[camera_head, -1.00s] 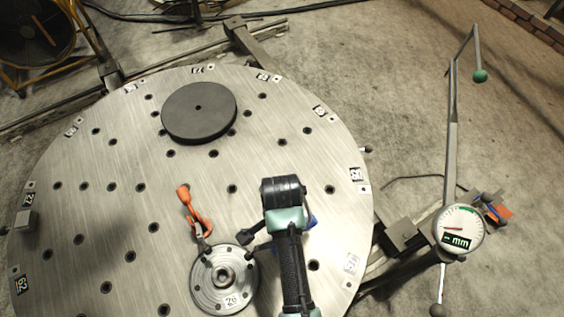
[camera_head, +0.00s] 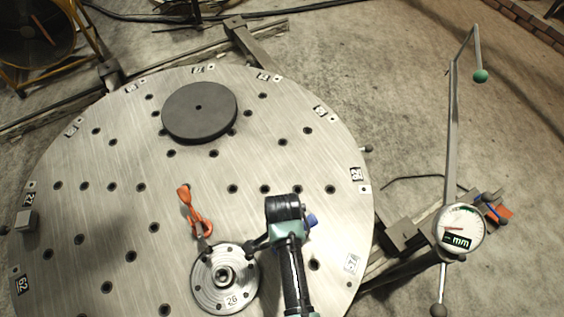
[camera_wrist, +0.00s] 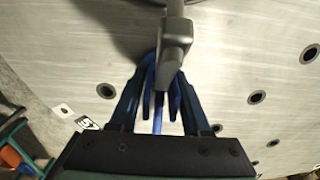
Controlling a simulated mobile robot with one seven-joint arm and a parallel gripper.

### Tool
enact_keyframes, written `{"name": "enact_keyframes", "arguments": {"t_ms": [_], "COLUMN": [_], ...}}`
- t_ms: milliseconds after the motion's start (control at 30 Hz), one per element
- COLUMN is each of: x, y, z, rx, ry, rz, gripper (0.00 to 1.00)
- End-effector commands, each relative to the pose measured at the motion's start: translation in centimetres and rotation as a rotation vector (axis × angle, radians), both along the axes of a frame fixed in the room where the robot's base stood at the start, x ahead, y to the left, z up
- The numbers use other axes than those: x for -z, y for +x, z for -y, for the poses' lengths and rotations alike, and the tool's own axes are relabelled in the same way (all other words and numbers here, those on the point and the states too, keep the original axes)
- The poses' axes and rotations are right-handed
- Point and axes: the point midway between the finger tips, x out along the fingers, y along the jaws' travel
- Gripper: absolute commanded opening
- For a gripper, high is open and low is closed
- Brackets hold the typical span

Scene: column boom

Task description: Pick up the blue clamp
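The blue clamp (camera_wrist: 159,82) shows in the wrist view as blue bars between my gripper's two dark fingers, beside a grey metal arm that comes from the top. My gripper (camera_wrist: 160,78) straddles the blue bars, its fingers slanting inward. Whether the fingertips press on the bars is unclear. In the head view a small blue part of the clamp (camera_head: 312,220) sticks out to the right of my wrist. The rest of it is hidden under my arm, and my fingers are hidden there too.
The round steel table (camera_head: 100,215) has many holes. A numbered disc fixture (camera_head: 208,291) with an orange-handled clamp (camera_head: 185,200) stands left of my arm. A dark round plate (camera_head: 199,112) lies farther back. A dial gauge (camera_head: 459,228) stands right of the table.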

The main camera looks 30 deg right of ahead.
Motion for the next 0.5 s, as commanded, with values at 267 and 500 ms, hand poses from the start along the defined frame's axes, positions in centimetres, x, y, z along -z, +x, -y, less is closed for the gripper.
{"name": "enact_keyframes", "arguments": {"t_ms": [267,500], "x": [-0.02,-0.13], "y": [0.0,0.09], "z": [0.0,0.04], "rx": [0.0,0.0], "ry": [0.0,-0.001], "rz": [0.0,0.002], "gripper": [0.0,0.0]}}
